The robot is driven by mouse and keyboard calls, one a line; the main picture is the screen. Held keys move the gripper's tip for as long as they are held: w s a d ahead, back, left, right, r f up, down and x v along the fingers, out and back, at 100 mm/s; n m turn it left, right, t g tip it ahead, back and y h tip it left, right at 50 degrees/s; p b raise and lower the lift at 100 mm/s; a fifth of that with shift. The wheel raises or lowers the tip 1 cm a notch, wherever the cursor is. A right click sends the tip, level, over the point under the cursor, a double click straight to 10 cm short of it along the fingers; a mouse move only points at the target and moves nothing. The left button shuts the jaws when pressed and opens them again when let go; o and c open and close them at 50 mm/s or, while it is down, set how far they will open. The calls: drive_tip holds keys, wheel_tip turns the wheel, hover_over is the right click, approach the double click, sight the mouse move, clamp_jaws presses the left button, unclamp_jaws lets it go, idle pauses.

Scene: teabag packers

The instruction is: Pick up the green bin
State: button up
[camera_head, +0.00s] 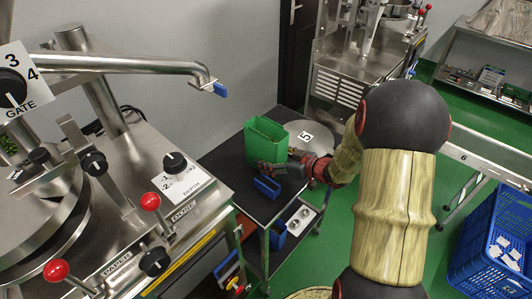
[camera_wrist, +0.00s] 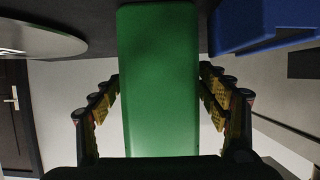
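The green bin (camera_head: 264,137) stands upright on a dark cart top in the head view. In the wrist view the bin (camera_wrist: 160,80) fills the middle as a tall green face. My gripper (camera_wrist: 160,75) is open, with one finger on each side of the bin. The pads' inner faces show, and the fingertips are very close to the bin's sides; contact is not clear. In the head view my gripper (camera_head: 288,166) is at the bin's lower front right and partly covers it.
A small blue bin (camera_head: 267,186) sits on the cart just in front. A round metal plate (camera_head: 318,135) with a "5" sign lies to the right. A steel machine (camera_head: 120,190) with red-knobbed levers crowds the left. A blue crate (camera_head: 497,235) is at the right.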

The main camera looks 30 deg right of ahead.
sight(281, 145)
drive_tip(key=shift+c, duration=1.2)
drive_tip(key=c, duration=1.2)
drive_tip(key=shift+c, duration=0.7)
drive_tip(key=shift+r, duration=0.1)
drive_tip(key=shift+r, duration=0.45)
drive_tip(key=s+r+p, duration=0.1)
drive_tip(key=r, duration=0.2)
drive_tip(key=s+r+p, duration=0.3)
drive_tip(key=r+p, duration=0.1)
drive_tip(key=r, duration=0.1)
drive_tip(key=shift+s+d+r, duration=0.2)
drive_tip(key=shift+s+r, duration=0.1)
drive_tip(key=shift+s, duration=0.1)
drive_tip(key=s+r+p, duration=0.3)
drive_tip(key=s, duration=0.6)
drive_tip(key=shift+d+r, duration=0.15)
drive_tip(key=shift+r, duration=0.05)
